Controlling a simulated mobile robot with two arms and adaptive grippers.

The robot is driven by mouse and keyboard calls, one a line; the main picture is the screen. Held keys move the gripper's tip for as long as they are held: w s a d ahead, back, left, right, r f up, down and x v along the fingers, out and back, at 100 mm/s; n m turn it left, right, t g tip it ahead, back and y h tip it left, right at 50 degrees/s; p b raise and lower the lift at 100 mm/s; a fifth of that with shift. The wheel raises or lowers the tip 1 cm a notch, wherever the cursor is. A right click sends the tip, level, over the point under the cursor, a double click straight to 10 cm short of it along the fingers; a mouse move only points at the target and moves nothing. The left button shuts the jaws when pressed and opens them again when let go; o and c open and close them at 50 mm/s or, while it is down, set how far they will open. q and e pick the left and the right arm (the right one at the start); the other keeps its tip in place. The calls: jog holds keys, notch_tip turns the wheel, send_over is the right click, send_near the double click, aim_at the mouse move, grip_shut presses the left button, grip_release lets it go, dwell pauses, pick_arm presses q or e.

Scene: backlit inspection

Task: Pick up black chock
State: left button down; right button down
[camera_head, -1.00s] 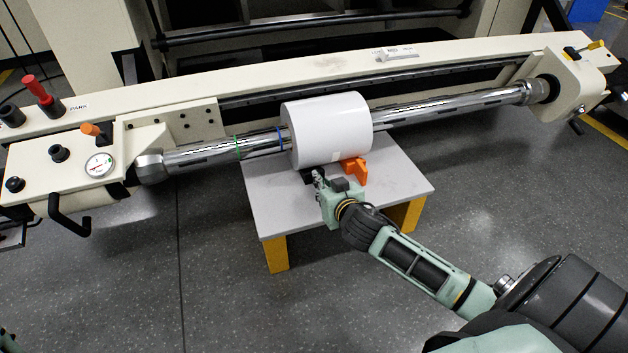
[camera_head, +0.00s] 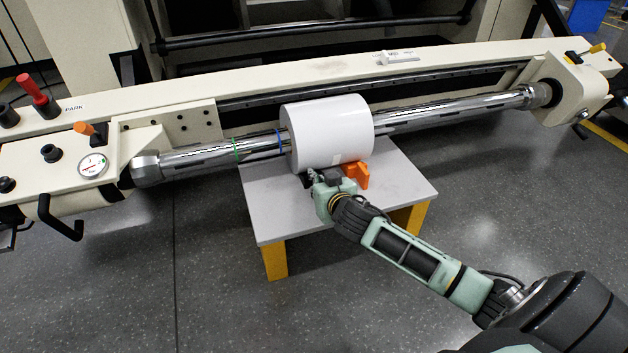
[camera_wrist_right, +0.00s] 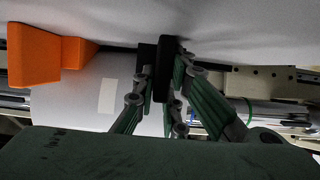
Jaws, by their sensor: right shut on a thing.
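The black chock (camera_wrist_right: 163,68) is between the green-linked fingers of my right gripper in the right wrist view, and the gripper is shut on it. In the head view my right gripper (camera_head: 311,178) is low over the grey table, at the near side of the white roll (camera_head: 330,132). The chock is mostly hidden there by the gripper and wrist. I cannot tell whether it still touches the table. An orange chock (camera_head: 355,174) sits on the table against the roll, just right of the gripper; it also shows in the right wrist view (camera_wrist_right: 42,55). My left gripper is out of view.
The roll is around a chrome shaft (camera_head: 430,108) held at both ends by a beige machine (camera_head: 240,88). The small table (camera_head: 270,205) has yellow legs. A black crank handle (camera_head: 60,220) and a gauge (camera_head: 93,166) are at left. Floor in front is clear.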

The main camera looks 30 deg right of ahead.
jog(key=shift+s+f, duration=0.15)
jog(key=shift+f, duration=0.1)
